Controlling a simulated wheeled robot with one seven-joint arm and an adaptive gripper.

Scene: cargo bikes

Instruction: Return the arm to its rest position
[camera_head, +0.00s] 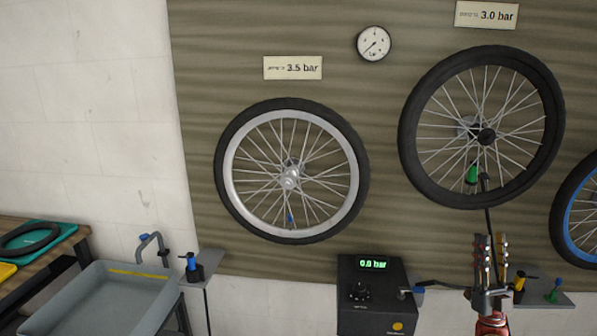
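My gripper (492,243) points upward at the lower right, below the black-rimmed wheel (553,125). Its two fingers stand apart with a narrow gap, and I see nothing clearly held between them. A green chuck (472,174) is at the lower inner rim of that wheel. A black hose (489,217) hangs from beside the chuck and runs down behind or between my fingers; I cannot tell which. Most of my arm is out of view below.
A silver-rimmed wheel (229,170) hangs on the wooden wall, and a blue-rimmed wheel (568,215) is cut off at right. A black inflator box (372,272) reads 0.0 bar. A small shelf (550,297) holds yellow and green fittings. A grey sink (100,303) stands at left.

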